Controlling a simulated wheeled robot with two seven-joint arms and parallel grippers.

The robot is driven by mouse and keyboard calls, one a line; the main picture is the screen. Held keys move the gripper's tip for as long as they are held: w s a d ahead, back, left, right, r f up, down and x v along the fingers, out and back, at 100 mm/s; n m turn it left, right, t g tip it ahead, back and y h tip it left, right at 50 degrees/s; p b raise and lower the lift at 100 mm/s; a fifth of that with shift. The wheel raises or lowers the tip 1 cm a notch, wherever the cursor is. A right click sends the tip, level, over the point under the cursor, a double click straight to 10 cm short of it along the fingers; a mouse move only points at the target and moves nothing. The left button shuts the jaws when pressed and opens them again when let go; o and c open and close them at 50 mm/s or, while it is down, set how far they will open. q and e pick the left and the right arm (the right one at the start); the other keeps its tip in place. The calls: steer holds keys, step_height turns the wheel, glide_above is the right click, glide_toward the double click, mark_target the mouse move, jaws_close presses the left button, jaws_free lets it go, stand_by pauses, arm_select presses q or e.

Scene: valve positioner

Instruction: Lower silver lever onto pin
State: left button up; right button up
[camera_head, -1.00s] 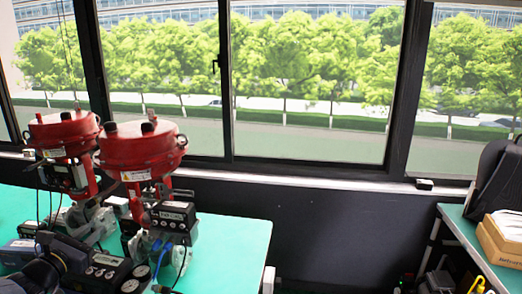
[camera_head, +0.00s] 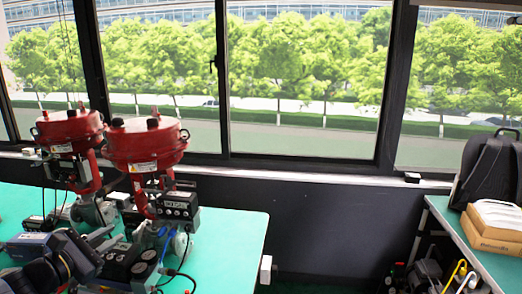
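Two red valve actuators (camera_head: 147,143) (camera_head: 70,131) stand upright on the green table at the left. A black positioner box (camera_head: 176,206) is mounted on the nearer one, with grey metal brackets and blue tubing below it. I cannot make out the silver lever or the pin clearly. My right gripper is out of view.
The right part of the green table (camera_head: 232,238) is clear. A second table at the right holds a black backpack (camera_head: 487,171) and a cardboard box (camera_head: 493,236). Windows line the back wall.

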arm_select(q)
steer(key=s+d+f+m+g+h, duration=0.1)
steer(key=s+d+m+g+h, duration=0.2)
steer(key=s+d+m+g, duration=0.85)
steer(key=s+d+f+m+y, duration=0.2)
steer(key=s+d+f+m, duration=0.1)
steer(key=s+m, duration=0.3)
steer(key=s+d+f+m+t+y, duration=0.1)
steer(key=s+d+f+m+y, duration=0.1)
steer(key=s+f+m, duration=0.4)
steer(key=s+y, duration=0.1)
steer(key=s, duration=0.3)
steer(key=shift+s+d, duration=0.3)
steer(key=shift+d, duration=0.1)
steer(key=shift+w+m, duration=0.1)
steer(key=shift+m, duration=0.15)
